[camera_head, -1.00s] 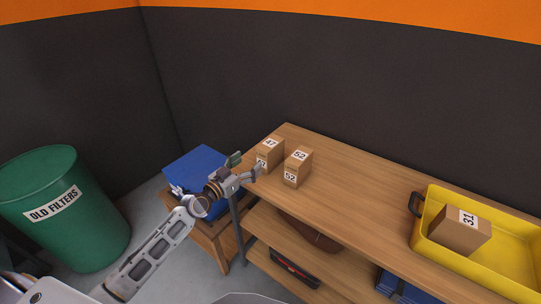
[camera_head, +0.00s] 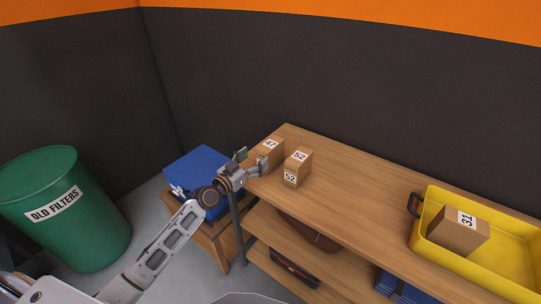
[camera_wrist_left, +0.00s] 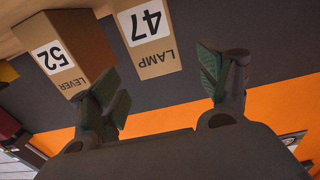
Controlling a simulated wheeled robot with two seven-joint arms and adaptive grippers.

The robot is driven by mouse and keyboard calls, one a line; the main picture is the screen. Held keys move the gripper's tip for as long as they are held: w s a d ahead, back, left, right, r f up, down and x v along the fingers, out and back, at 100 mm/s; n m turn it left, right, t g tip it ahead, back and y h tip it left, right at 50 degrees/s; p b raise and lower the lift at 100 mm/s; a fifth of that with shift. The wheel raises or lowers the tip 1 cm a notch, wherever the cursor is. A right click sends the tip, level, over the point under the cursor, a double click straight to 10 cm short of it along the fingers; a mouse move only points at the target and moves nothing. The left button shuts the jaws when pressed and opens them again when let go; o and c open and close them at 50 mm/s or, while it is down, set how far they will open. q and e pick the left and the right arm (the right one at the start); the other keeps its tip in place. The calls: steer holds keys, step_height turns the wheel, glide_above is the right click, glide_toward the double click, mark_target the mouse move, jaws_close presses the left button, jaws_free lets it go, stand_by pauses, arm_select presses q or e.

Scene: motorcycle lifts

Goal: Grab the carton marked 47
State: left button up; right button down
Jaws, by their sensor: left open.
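The carton marked 47 (camera_head: 269,147) is a small brown box at the left end of the wooden shelf top. In the left wrist view the same carton (camera_wrist_left: 147,40) shows its 47 label and the word LAMP, upside down. My left gripper (camera_head: 256,165) is at the near left side of this carton and partly hides its front. In the wrist view the open fingers (camera_wrist_left: 165,85) are spread apart, with the carton's label between and beyond them. I cannot tell whether they touch it. My right gripper is not in view.
A carton marked 52 (camera_head: 298,167) stands just right of the 47 carton, close to my left finger in the wrist view. A yellow tray (camera_head: 424,246) holding a carton marked 31 (camera_head: 459,236) is at the right. A blue box (camera_head: 194,160) and green drum (camera_head: 65,210) stand left.

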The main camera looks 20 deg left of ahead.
mark_target(261, 154)
arm_select(q)
steer(key=shift+p+x, duration=0.3)
steer(key=shift+x, duration=2.15)
steer(key=shift+d, duration=0.1)
steer(key=shift+p+x, duration=0.35)
steer(key=shift+x, duration=2.25)
steer(key=c, duration=1.1)
